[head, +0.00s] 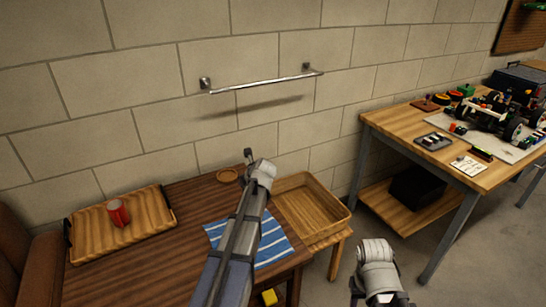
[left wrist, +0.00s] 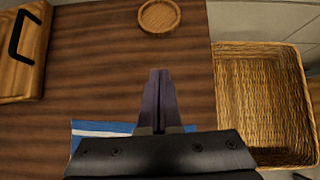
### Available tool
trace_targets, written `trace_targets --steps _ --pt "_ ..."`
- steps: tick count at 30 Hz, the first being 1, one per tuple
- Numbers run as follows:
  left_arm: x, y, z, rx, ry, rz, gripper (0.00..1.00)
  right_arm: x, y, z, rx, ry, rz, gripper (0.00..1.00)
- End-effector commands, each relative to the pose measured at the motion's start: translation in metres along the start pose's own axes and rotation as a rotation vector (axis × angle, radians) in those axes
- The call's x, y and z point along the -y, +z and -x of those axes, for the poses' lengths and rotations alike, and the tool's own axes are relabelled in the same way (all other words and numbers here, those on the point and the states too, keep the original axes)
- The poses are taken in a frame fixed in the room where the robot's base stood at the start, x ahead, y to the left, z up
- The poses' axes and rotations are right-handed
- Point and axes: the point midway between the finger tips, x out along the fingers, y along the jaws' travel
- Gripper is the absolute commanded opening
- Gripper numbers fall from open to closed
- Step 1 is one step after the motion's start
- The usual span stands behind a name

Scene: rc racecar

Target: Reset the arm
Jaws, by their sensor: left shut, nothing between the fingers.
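My left arm reaches in over the dark wooden table (head: 170,235) in the head view. The left gripper (left wrist: 158,75) shows in the left wrist view with its two fingers together and nothing between them. It is above the table, between a round wooden coaster (left wrist: 159,16) and a blue and white striped cloth (left wrist: 90,130). In the head view the left fingertips (head: 248,154) are small and near the coaster (head: 228,175). My right arm (head: 378,270) shows at the bottom right of the head view, but its fingers are not visible.
A wicker basket (head: 325,222) stands right of the table. A workbench (head: 400,140) at right holds an RC car (head: 490,115) and parts. A metal towel bar (head: 262,84) is on the wall.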

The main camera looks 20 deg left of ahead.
Motion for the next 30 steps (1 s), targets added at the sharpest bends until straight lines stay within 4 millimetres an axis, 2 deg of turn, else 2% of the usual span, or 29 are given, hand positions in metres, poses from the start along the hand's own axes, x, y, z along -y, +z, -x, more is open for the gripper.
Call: trace_targets --steps 5,8,13,19,24,27,30 --pt "0.002 -0.002 0.008 -0.009 -0.004 0.026 0.00 -0.001 0.000 0.005 0.000 0.000 0.000 0.50" --pt "0.010 -0.014 0.035 -0.048 -0.010 0.133 0.00 -0.002 0.001 0.022 0.000 0.000 0.000 0.50" --pt "0.029 -0.058 0.115 -0.186 0.009 0.492 0.00 -0.006 0.004 0.065 0.000 0.000 0.000 0.50" --pt "0.036 -0.117 0.215 -0.350 0.135 0.936 0.00 -0.011 0.007 0.113 0.000 0.000 -0.001 0.50" --pt "0.026 -0.162 0.300 -0.439 0.319 1.274 0.00 -0.015 0.009 0.153 0.000 0.000 -0.001 0.50" --pt "0.016 -0.183 0.344 -0.457 0.441 1.440 0.00 -0.017 0.010 0.173 0.000 0.000 -0.001 0.50" --pt "0.005 -0.200 0.379 -0.452 0.550 1.570 0.00 -0.018 0.011 0.187 0.000 0.000 -0.001 0.50"
